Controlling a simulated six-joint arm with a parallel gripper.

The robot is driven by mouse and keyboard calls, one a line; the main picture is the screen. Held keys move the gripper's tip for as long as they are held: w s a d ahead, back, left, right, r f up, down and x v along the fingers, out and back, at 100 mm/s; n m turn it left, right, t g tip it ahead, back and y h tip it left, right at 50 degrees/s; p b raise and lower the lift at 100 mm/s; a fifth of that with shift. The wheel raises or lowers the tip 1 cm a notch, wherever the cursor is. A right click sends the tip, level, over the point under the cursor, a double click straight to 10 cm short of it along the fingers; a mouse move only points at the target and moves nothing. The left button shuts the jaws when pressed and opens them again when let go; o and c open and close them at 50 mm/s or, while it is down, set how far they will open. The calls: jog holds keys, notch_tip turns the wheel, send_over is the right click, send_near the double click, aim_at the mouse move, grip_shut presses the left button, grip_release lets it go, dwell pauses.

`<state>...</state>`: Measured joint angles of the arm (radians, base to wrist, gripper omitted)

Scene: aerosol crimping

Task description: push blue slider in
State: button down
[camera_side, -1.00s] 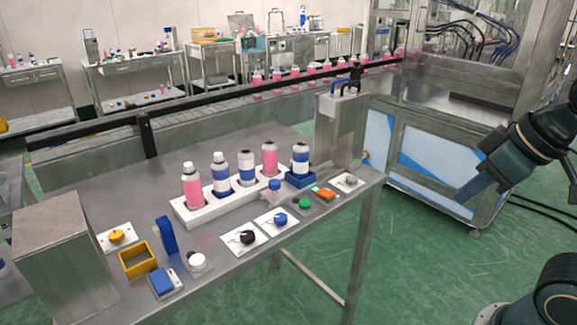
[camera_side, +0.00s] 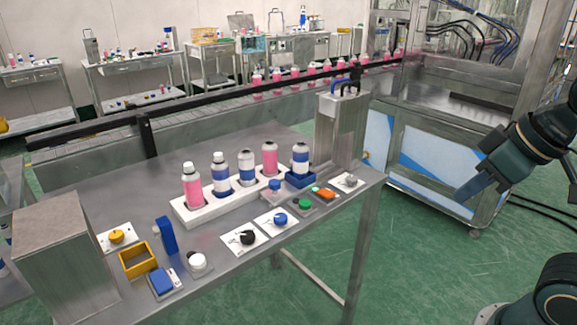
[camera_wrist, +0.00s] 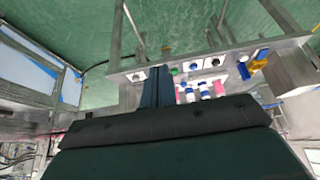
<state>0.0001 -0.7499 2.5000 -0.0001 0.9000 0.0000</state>
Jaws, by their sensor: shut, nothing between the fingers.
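Several blue parts are on the steel table, and I cannot tell for sure which is the slider. A blue block (camera_side: 161,280) sits on a small grey plate at the front left. A blue upright piece (camera_side: 167,236) stands behind it. A blue holder (camera_side: 300,180) carries a blue-and-white bottle (camera_side: 301,158) beside the grey metal box. My gripper (camera_side: 463,195) is shut and empty, right of the table and apart from everything on it. In the wrist view its blue fingers (camera_wrist: 158,72) are together, and the table parts show beyond them.
A white rack (camera_side: 190,222) holds several bottles. A yellow open box (camera_side: 138,260), several knobs and buttons sit along the front. A grey metal box (camera_side: 60,260) stands at the left end, another metal box (camera_side: 340,135) at the right. The space between gripper and table is clear.

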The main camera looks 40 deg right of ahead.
jog(key=c, duration=1.3)
grip_release()
jog(key=shift+w+r, duration=0.15)
jog(key=shift+w, duration=0.05)
jog(key=shift+o, duration=1)
jog(key=shift+w+r, duration=0.2)
jog(key=shift+w, duration=0.1)
jog(key=w+r+m, duration=0.2)
jog(key=w+r, duration=0.2)
jog(key=w, duration=0.6)
jog(key=m+g+h, duration=0.2)
jog(key=m+h, duration=0.1)
jog(key=m, duration=0.3)
send_over(275, 182)
jog(key=s+a, duration=0.4)
jog(key=s, duration=0.1)
notch_tip(275, 182, down, 9)
jog(key=shift+w, duration=0.25)
jog(key=shift+d, duration=0.15)
jog(key=x, duration=1.3)
jog(key=shift+f, duration=0.3)
